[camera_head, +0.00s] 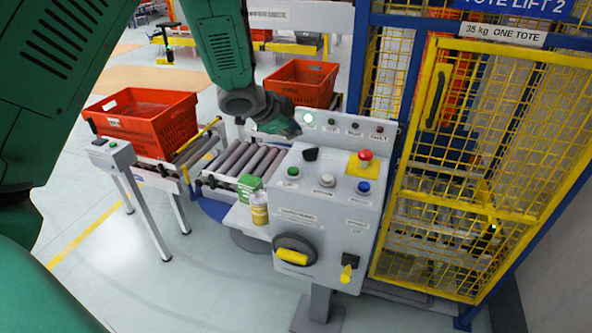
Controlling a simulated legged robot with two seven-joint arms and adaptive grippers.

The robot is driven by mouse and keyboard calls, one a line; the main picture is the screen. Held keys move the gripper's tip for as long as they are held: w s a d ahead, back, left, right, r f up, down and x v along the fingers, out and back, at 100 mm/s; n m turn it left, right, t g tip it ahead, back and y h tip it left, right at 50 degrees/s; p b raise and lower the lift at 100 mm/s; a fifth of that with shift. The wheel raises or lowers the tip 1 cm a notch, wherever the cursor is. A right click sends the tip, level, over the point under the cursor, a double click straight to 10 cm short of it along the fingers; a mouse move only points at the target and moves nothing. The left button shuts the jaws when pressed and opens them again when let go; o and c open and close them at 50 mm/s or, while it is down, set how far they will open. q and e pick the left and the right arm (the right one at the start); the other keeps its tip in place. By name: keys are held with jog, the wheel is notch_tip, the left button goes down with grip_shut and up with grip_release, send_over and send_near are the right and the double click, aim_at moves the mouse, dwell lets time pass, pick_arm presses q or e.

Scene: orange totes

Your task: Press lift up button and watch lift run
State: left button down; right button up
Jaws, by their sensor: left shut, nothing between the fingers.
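The grey control panel (330,218) stands on a post in the middle. Its sloped face has a green button (293,172), a white button (327,181), a blue button (364,187), a black knob (310,154) and a red mushroom button (365,156) on a yellow plate. The labels are too small to read. My left gripper (285,127) is shut and empty, just beyond the panel's upper left edge, apart from the buttons. The tote lift (440,150) stands at the right behind a yellow mesh door. My right gripper is not in view.
An orange tote (145,122) sits on the roller conveyor (240,160) at left, another (302,82) farther back. A small bottle (259,208) and green box (249,187) stand beside the panel. Floor in front is clear.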

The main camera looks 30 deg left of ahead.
aim_at(293, 170)
pick_arm(q)
jog(key=f+b, duration=0.8)
jog(key=shift+a+f, duration=0.15)
jog(key=shift+a, duration=0.05)
jog(key=shift+a+f+b, duration=0.25)
jog(key=shift+f+b, duration=0.05)
jog(key=shift+f, duration=0.15)
jog(key=shift+a, duration=0.1)
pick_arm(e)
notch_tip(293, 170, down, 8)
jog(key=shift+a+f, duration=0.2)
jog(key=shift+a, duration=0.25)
pick_arm(q)
jog(key=shift+d, duration=0.35)
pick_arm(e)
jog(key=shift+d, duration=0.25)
pick_arm(q)
jog(key=shift+a, duration=0.25)
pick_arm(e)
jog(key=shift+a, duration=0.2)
pick_arm(q)
jog(key=shift+d, duration=0.15)
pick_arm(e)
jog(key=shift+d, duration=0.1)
